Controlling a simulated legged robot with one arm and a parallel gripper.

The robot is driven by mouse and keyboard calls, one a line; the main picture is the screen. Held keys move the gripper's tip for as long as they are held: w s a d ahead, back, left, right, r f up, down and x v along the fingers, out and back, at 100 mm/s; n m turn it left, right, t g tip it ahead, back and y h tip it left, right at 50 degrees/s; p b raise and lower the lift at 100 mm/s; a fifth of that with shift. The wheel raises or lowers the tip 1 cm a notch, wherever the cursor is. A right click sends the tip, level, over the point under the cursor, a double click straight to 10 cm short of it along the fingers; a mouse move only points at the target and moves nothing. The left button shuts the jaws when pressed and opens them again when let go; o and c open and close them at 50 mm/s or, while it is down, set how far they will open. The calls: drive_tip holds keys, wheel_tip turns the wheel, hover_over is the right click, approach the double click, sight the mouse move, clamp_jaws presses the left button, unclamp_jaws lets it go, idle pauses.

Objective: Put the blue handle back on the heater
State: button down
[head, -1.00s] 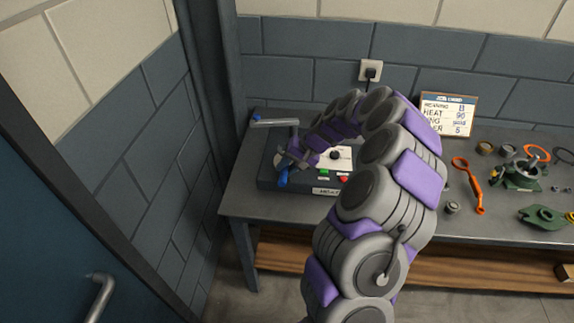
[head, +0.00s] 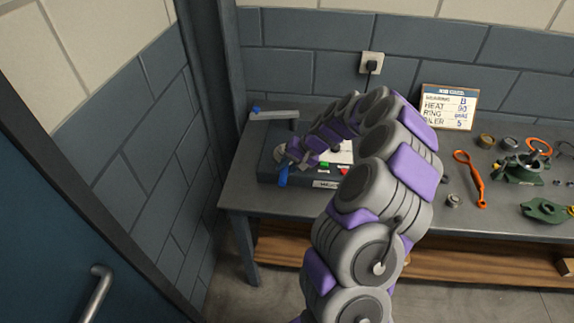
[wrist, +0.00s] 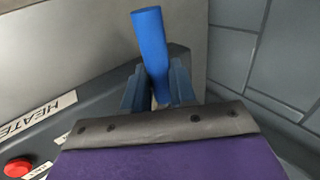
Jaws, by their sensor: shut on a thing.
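The blue handle (head: 283,176) is held in my gripper (head: 288,158), over the left part of the heater (head: 266,168). In the wrist view the blue handle (wrist: 150,40) stands up between the two dark jaws (wrist: 159,92), which are shut on it. The heater is a dark box at the left end of the bench. In the wrist view its label (wrist: 35,118) and red button (wrist: 18,167) show at the left. My arm hides part of its top. I cannot tell whether the handle touches the heater.
A grey bar (head: 276,115) with a small blue end lies behind the heater. An orange tool (head: 470,178), green casing parts (head: 545,210), rings and a job card (head: 449,107) occupy the bench's right side. A wall stands close on the left.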

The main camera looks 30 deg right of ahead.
drive_tip(key=shift+f, duration=0.65)
idle(0.5)
drive_tip(key=c, duration=0.8)
unclamp_jaws()
wheel_tip(320, 180, up, 10)
drive_tip(key=p, duration=0.4)
drive_tip(key=shift+r, duration=0.25)
drive_tip(key=shift+d, duration=0.1)
drive_tip(key=p+v, duration=0.2)
drive_tip(key=v, duration=1.5)
